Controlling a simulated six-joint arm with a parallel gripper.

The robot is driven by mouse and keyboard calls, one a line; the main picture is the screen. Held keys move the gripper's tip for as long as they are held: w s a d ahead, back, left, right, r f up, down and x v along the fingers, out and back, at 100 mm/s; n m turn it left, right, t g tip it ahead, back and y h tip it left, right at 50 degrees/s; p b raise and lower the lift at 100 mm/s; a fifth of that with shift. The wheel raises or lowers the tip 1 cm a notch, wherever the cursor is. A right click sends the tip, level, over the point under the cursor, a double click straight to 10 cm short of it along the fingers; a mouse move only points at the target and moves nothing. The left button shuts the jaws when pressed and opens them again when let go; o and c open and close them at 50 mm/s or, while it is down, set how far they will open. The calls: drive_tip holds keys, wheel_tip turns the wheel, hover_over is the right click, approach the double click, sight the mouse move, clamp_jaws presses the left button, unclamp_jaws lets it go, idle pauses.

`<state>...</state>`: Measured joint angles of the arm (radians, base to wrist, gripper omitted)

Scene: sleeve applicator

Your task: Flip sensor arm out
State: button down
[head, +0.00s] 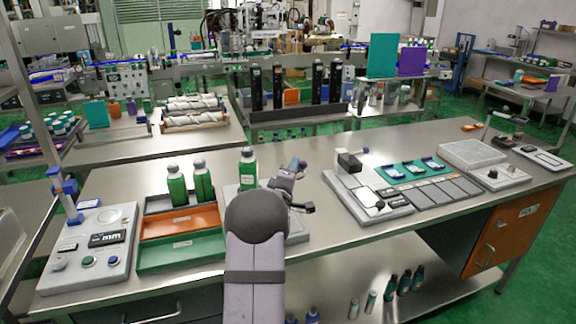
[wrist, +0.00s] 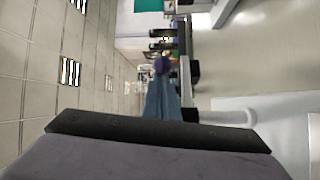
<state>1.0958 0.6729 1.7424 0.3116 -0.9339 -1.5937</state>
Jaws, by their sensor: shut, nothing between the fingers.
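No part in the head view can be named with certainty as the sensor arm. One candidate is the blue post with a small side piece (head: 66,193) on the grey measuring unit (head: 90,262) at the left. Another is a dark block on a short post (head: 350,162) on the middle station. My gripper (head: 303,207) is small and partly hidden behind my own arm, above the bench and right of an upright green bottle (head: 248,170). It is shut and empty. The wrist view shows a close dark bar and purplish body along the bottom; no sensor arm is recognisable there.
Green bottles (head: 190,184) stand behind an orange tray (head: 180,222) and a green tray (head: 180,252). The middle station (head: 425,190) has several dark pads. A grey box (head: 472,154) stands farther right. Bare bench (head: 330,232) lies right of my arm.

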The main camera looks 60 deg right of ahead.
drive_tip(key=w+a+b, duration=0.1)
drive_tip(key=w+a, duration=0.2)
drive_tip(key=a, duration=0.6)
idle(0.6)
